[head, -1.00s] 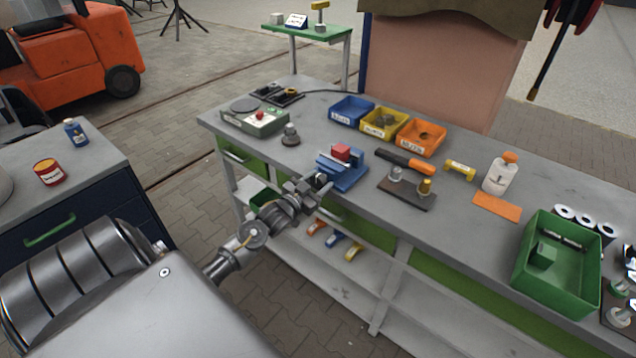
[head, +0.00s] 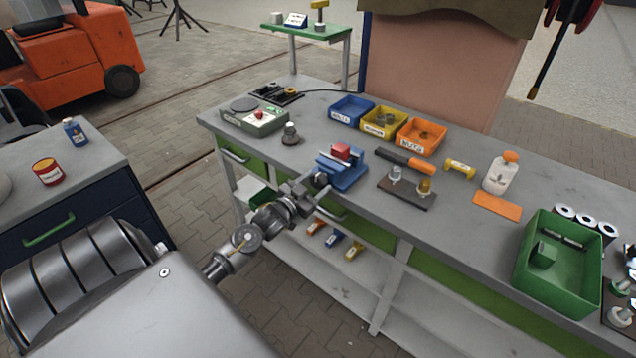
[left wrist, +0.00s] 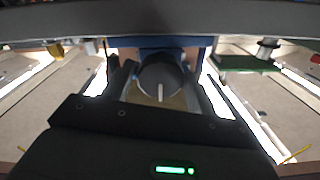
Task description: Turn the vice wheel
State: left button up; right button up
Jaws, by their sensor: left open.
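The blue vice (head: 343,170) stands at the front edge of the grey workbench, with a red block (head: 341,151) at its jaws. Its dark round wheel (left wrist: 160,80) faces the left wrist camera, with a white mark pointing down. In the head view the wheel is small at the vice's front (head: 320,180). My left gripper (head: 314,190) is in front of the vice at the bench edge. In the left wrist view its open fingers (left wrist: 162,88) stand either side of the wheel. I cannot tell whether they touch it. My right gripper is not in view.
On the workbench (head: 290,160) are a grey-green box (head: 254,120), blue, yellow and orange bins (head: 421,137), a dark plate with fittings (head: 406,192), a white bottle (head: 499,175) and a green crate (head: 557,270). A lower shelf runs under the bench.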

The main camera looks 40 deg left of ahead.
pick_arm(q)
jog(key=s+b, duration=0.1)
jog(key=s, duration=0.8)
jog(key=shift+s+b, duration=0.15)
jog(key=shift+b, duration=0.2)
jog(key=shift+d, duration=0.1)
